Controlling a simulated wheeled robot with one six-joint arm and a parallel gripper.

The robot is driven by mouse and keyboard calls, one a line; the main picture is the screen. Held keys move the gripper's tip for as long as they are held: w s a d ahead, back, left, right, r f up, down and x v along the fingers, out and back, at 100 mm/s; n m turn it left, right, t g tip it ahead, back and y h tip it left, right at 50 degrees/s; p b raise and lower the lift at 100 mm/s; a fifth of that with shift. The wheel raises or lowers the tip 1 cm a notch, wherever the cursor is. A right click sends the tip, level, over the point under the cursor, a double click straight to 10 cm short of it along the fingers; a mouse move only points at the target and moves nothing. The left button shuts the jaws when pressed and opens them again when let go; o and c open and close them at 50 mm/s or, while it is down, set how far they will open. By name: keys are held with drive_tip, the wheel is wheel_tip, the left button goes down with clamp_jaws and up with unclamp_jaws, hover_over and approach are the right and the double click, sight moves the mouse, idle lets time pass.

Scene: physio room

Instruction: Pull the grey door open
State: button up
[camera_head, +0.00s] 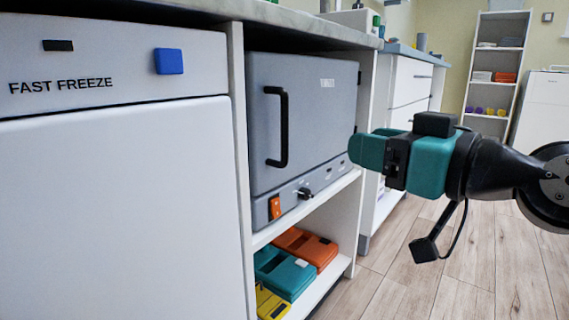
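The grey door (312,120) is the front of a grey box-shaped appliance on a shelf under the counter. It looks shut. A black vertical bar handle (284,127) stands on its left side. An orange switch (275,207) and a black knob (304,193) sit on the panel below the door. My gripper (358,150) is teal and black, to the right of the appliance, and points left. Its tip overlaps the appliance's right edge in the picture and is apart from the handle. I cannot see a gap between its fingers from this side.
A white freezer front (120,210) marked FAST FREEZE stands at the left. Orange, teal and yellow cases (285,272) lie on the shelf below the appliance. White drawers (410,82) and a shelf rack (497,60) stand behind. Wooden floor (465,275) is clear at lower right.

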sight(287, 127)
drive_tip(key=p+x, duration=0.5)
drive_tip(key=p, duration=0.1)
drive_tip(key=p+x, duration=0.5)
drive_tip(key=p, duration=0.2)
drive_tip(key=p+x, duration=0.6)
drive_tip(key=p, duration=0.1)
drive_tip(key=shift+w+r, duration=0.1)
drive_tip(key=shift+r, duration=0.25)
drive_tip(key=shift+w+a+f+p, duration=0.25)
drive_tip(key=shift+w+a+p, duration=0.15)
drive_tip(key=shift+w, duration=0.1)
clamp_jaws()
